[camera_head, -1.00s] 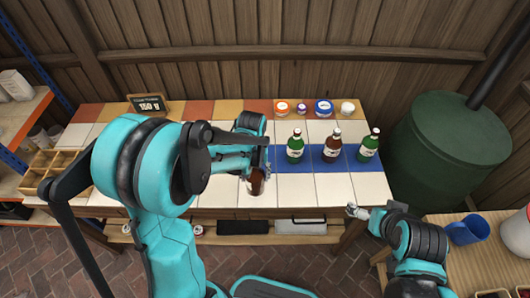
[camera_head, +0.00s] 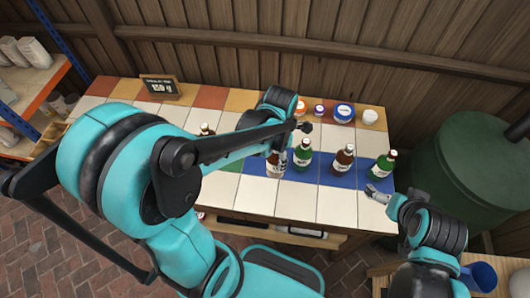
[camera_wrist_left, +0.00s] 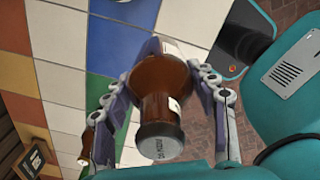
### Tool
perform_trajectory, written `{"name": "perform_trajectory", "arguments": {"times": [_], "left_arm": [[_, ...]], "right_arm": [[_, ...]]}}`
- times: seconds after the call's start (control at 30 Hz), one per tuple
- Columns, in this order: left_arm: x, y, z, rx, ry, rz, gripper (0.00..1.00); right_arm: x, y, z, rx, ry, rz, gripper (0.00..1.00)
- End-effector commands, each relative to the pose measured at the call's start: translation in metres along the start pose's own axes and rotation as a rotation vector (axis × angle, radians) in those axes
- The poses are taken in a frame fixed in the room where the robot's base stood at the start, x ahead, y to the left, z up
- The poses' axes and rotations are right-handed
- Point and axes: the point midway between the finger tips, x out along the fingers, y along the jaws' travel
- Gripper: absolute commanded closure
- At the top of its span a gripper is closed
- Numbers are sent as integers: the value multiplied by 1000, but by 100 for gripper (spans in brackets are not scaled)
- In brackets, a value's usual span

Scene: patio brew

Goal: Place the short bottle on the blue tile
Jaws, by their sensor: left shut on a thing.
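The short bottle is brown with a pale label and dark cap. It shows in the left wrist view (camera_wrist_left: 165,85) between the fingers of my left gripper (camera_wrist_left: 165,105), which is shut on it. In the head view the held bottle (camera_head: 276,167) is at the blue tile row (camera_head: 312,178), just left of a green bottle (camera_head: 301,156). I cannot tell whether its base touches the tile. A blue tile (camera_wrist_left: 115,45) also shows in the left wrist view. My right gripper (camera_head: 376,194) is low at the right, near the table's right edge; its jaw state is unclear.
A brown bottle (camera_head: 344,161) and another green bottle (camera_head: 381,168) stand on the blue row to the right. Another brown bottle (camera_head: 206,130) is partly hidden behind my left arm. Several jars (camera_head: 343,112) line the back. White tiles (camera_head: 297,201) at the front are clear.

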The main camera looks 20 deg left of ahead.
Motion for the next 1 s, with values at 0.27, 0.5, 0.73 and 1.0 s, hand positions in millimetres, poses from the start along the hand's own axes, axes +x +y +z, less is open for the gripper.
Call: {"name": "perform_trajectory", "arguments": {"times": [0.27, 0.5, 0.73, 1.0], "left_arm": [[35, 54, -2, -17, 0, 1, 95], [62, 100, -4, -13, 0, 0, 95], [71, 114, -4, -9, 0, 0, 95], [107, 114, -4, -9, 0, 0, 95]], "right_arm": [[17, 0, 12, 0, 0, 0, 0], [28, 0, 20, 0, 0, 0, 0], [31, 0, 22, 0, 0, 0, 0], [44, 0, 32, 0, 0, 0, 0]]}}
